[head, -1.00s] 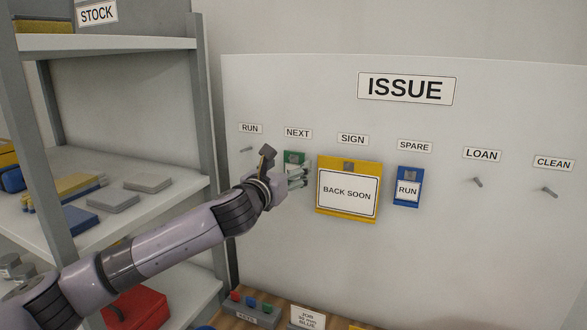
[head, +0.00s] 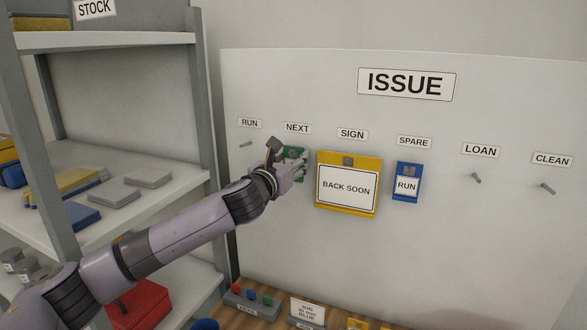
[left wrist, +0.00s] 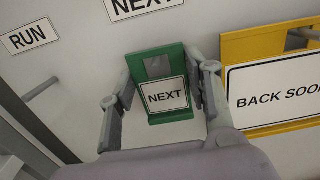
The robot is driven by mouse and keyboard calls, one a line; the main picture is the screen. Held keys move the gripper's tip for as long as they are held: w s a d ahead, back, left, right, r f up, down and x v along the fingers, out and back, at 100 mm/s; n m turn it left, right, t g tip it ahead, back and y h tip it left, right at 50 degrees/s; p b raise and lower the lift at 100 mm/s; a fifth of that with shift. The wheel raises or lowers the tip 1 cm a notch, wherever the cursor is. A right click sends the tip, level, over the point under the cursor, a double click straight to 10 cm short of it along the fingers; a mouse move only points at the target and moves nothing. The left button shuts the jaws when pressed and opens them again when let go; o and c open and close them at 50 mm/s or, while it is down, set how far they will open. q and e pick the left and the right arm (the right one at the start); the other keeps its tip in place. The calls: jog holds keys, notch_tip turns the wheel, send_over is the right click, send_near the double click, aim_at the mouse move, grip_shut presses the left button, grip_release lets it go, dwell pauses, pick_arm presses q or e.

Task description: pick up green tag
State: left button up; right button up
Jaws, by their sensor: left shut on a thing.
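The green tag (left wrist: 165,113) reads "NEXT" on a white label and sits between the two fingers of my left gripper (left wrist: 165,85) in the left wrist view. The gripper is shut on its sides. In the head view the green tag (head: 301,153) is at the NEXT place on the ISSUE board, largely hidden by my left gripper (head: 299,167). The tag is upright and close to the board; I cannot tell whether it still rests on its peg. My right gripper is in neither view.
A yellow BACK SOON sign (head: 348,184) hangs close to the right of the gripper. A blue RUN tag (head: 407,183) hangs under SPARE. Bare pegs show under RUN, LOAN (head: 476,178) and CLEAN. A grey shelf (head: 130,42) with stock stands left. A workbench (head: 262,309) lies below.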

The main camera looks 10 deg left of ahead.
pick_arm(q)
jog(key=shift+c, duration=0.7)
jog(key=shift+s+r+b, duration=0.1)
jog(key=shift+r+b, duration=0.2)
jog(key=shift+b, duration=0.25)
jog(key=s+a+b, duration=0.1)
jog(key=s, duration=0.5)
jog(key=s+a+b, duration=0.1)
jog(key=s+b, duration=0.1)
jog(key=s, duration=0.3)
jog(key=s+a+b, duration=0.1)
jog(key=s, duration=0.5)
jog(key=shift+s+a, duration=0.25)
jog(key=shift+s, duration=0.05)
